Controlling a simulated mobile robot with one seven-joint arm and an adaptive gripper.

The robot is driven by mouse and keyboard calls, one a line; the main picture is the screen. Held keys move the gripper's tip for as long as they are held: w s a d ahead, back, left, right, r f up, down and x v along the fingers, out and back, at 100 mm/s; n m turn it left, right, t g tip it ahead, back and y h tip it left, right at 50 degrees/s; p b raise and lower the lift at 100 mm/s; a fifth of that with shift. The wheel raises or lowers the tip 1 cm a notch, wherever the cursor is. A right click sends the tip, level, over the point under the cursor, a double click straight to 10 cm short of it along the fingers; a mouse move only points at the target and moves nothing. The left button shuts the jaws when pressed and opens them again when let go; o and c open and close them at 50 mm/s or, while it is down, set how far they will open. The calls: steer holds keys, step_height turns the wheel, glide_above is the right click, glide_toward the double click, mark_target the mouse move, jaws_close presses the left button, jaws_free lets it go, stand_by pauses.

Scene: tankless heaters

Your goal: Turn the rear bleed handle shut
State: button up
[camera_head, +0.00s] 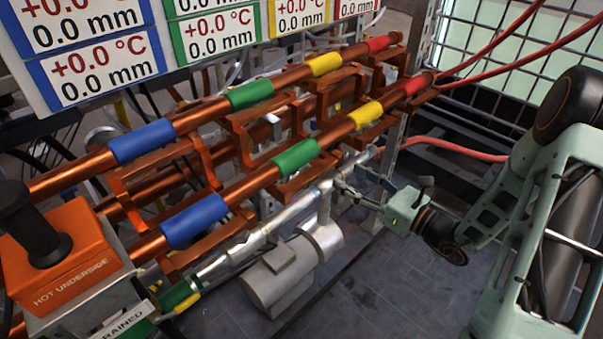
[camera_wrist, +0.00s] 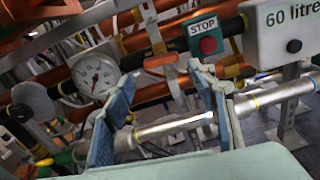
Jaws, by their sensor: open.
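My gripper (camera_head: 346,177) reaches in from the right in the head view, beside the silver pipe (camera_head: 240,250) that runs under the copper rails. In the wrist view my gripper (camera_wrist: 160,76) is open, its blue-padded fingers wide apart. The silver pipe (camera_wrist: 172,126) crosses between and behind the fingers there, with nothing visibly gripped. I cannot clearly make out the rear bleed handle in either view. A green and yellow fitting (camera_head: 180,299) is on the near end of the silver pipe, far from my gripper.
Copper rails with blue (camera_head: 195,220), green and yellow sleeves run above the pipe. A grey cylindrical body (camera_head: 280,280) hangs below it. The wrist view shows a pressure gauge (camera_wrist: 96,76), a red stop button (camera_wrist: 208,45) and a "60 litre" box (camera_wrist: 285,38). Open floor (camera_head: 385,285) lies at lower right.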

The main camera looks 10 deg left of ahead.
mark_target(320, 159)
steer(key=b+x, duration=0.2)
steer(key=x, duration=0.9)
steer(key=shift+d, duration=0.1)
steer(key=c, duration=0.9)
steer(key=shift+r, duration=0.1)
